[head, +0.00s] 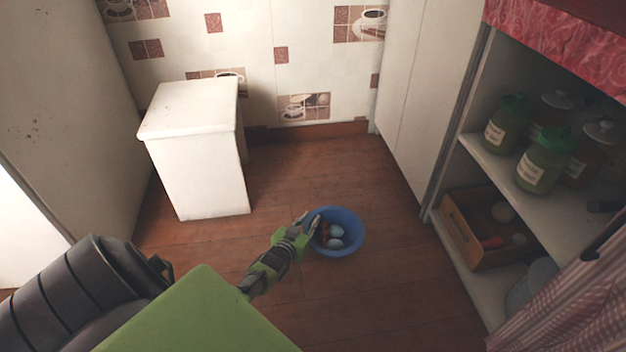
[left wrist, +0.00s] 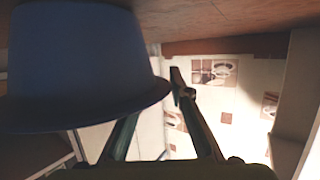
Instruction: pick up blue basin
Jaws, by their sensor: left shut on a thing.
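The blue basin (head: 352,236) is a round bowl over the wooden floor, near the middle of the head view. Small rounded pale things (head: 335,238) and something reddish-brown lie in it. My left gripper (head: 310,222) is at the basin's left rim, shut on it. In the left wrist view the basin (left wrist: 85,60) fills the upper left and hides part of one finger. I cannot tell whether the basin touches the floor. My right gripper is not in view.
A white cabinet (head: 195,150) stands at the back left. On the right, open shelves hold green jars (head: 540,165) and a wooden crate (head: 465,235). A checked curtain (head: 575,310) hangs at the lower right. The floor around the basin is clear.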

